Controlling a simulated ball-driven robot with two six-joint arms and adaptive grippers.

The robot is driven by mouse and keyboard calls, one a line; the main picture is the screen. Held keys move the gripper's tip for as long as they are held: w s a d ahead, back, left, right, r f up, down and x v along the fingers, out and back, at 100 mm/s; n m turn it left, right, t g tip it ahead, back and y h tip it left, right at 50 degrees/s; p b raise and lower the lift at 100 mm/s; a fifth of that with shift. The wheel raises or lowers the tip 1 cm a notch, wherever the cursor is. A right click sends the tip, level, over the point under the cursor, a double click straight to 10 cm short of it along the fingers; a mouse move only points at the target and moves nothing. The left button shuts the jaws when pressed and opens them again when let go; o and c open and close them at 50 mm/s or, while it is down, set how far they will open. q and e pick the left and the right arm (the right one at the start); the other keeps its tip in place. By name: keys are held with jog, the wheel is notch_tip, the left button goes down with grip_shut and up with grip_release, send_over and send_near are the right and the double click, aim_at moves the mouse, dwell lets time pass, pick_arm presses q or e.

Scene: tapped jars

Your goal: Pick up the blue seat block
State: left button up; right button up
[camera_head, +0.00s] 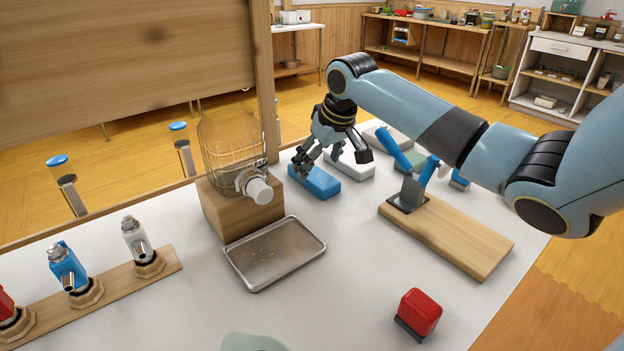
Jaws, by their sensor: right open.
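The blue seat block (318,183) lies flat on the white table, near the middle of the view. My right gripper (333,161) is above it, pointing down, with its fingers apart and nothing held. Its left-hand fingers hang over the block's far left part; I cannot tell whether they touch it. The gripper's right-hand finger reaches over a white block (352,171), just behind and to the right of the blue one. The fingers hide part of both blocks' tops. My left gripper is out of view.
A glass jar (226,150) with a white tap stands on a wooden block (232,212), left of the blue block. A metal tray (299,275) lies in front. A wooden board (460,240) with a blue-handled clamp is right. A red block (419,312) sits at front right.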

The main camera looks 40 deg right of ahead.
aim_at(313, 173)
jog(key=x, duration=0.4)
jog(key=shift+w+d+b, duration=0.1)
jog(key=shift+b, duration=0.25)
jog(key=shift+r, duration=0.1)
jog(key=c, duration=1.4)
